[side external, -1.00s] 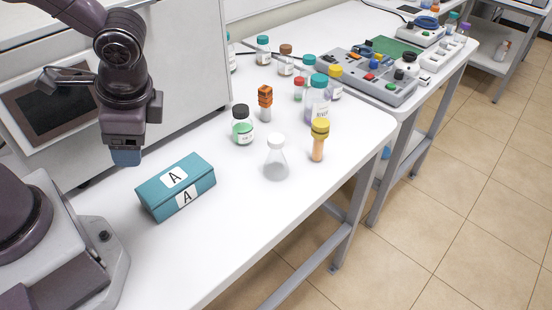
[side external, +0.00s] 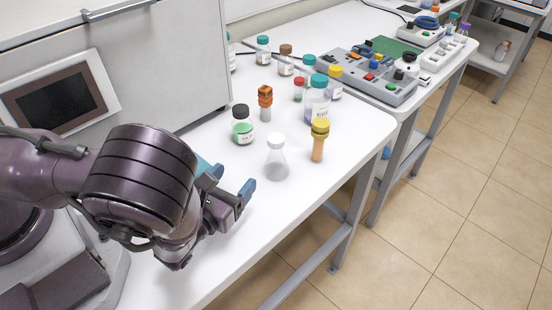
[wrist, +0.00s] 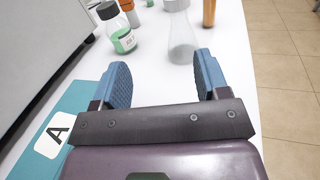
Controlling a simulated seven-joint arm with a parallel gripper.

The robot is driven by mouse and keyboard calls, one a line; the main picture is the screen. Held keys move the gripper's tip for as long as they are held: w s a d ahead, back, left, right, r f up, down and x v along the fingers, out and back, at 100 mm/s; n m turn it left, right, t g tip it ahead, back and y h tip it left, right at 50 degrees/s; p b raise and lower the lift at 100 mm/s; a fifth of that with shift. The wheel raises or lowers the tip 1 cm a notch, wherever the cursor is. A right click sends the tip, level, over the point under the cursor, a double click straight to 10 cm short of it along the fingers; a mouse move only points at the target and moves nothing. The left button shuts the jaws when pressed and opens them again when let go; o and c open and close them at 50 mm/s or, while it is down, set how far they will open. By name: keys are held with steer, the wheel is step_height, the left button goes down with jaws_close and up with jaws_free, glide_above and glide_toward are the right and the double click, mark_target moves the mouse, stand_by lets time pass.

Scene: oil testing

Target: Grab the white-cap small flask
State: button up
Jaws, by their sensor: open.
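The white-cap small flask (side external: 276,158) is a clear conical flask standing upright on the white table. In the wrist view the flask (wrist: 181,38) stands ahead of the gap between my fingers, a little right of its middle, with its top cut off by the frame edge. My gripper (side external: 229,180) is open and empty, to the lower left of the flask and apart from it. In the wrist view my gripper (wrist: 162,75) shows two blue fingers spread wide.
A black-cap bottle with green contents (side external: 242,125) stands left of the flask, and a yellow-cap tube (side external: 319,140) stands right. An orange-topped vial (side external: 265,103) is behind. The table's front edge is nearby on the right.

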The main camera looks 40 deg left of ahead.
mark_target(272, 148)
steer(key=shift+w+d+h, duration=0.2)
steer(key=shift+d+h, duration=0.35)
steer(key=shift+h, duration=0.05)
steer(key=shift+w+r, duration=0.1)
steer(key=shift+w, duration=0.25)
steer(key=x, duration=0.7)
steer(key=shift+r, duration=0.1)
steer(key=shift+d+r+x, duration=0.1)
steer(key=shift+d+x, duration=0.05)
steer(key=shift+x, duration=1.15)
steer(key=shift+d+r+x, duration=0.15)
steer(key=shift+x, duration=1.2)
steer(key=c, duration=1)
